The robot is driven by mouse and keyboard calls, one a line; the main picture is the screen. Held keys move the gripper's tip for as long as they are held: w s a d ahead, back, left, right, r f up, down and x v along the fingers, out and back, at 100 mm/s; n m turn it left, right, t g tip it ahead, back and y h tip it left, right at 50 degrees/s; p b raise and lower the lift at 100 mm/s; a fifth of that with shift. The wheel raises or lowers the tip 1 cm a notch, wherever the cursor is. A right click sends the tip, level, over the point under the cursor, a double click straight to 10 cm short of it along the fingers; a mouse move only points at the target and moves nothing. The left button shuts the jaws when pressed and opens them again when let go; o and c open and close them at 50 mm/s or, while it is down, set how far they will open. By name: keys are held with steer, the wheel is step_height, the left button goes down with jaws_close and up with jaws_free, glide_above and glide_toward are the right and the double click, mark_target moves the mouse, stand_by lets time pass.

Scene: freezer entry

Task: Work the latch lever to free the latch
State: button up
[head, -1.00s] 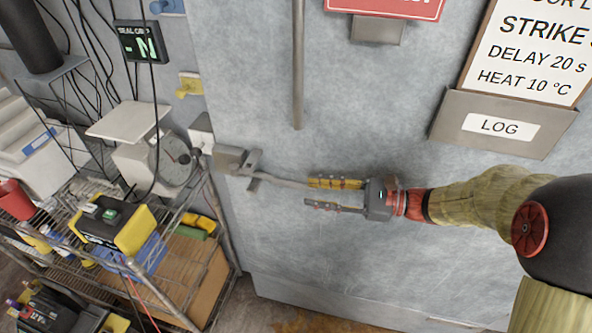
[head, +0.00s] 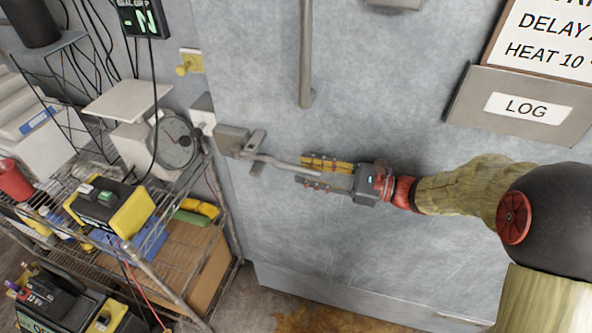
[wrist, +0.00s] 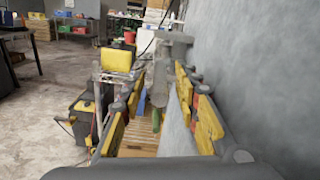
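The latch lever (head: 285,163) is a thin grey bar. It reaches right from a grey latch block (head: 231,140) at the left edge of the pale door. My gripper (head: 325,174) is open, with yellow pads on its fingers. In the head view the lever's free end lies between the two fingers, nearer the upper one.
The grey door (head: 400,110) fills the middle and right. A vertical bar (head: 306,50) is above the lever, and a log holder (head: 520,108) is at the upper right. A wire shelf cart (head: 225,225) with a yellow-black box (head: 110,205) stands close on the left.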

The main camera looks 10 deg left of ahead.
mark_target(284, 166)
steer(key=shift+w+a+b, duration=0.15)
steer(key=shift+a+b, duration=0.15)
steer(key=shift+a, duration=1.45)
steer(key=shift+c, duration=0.5)
jaws_close()
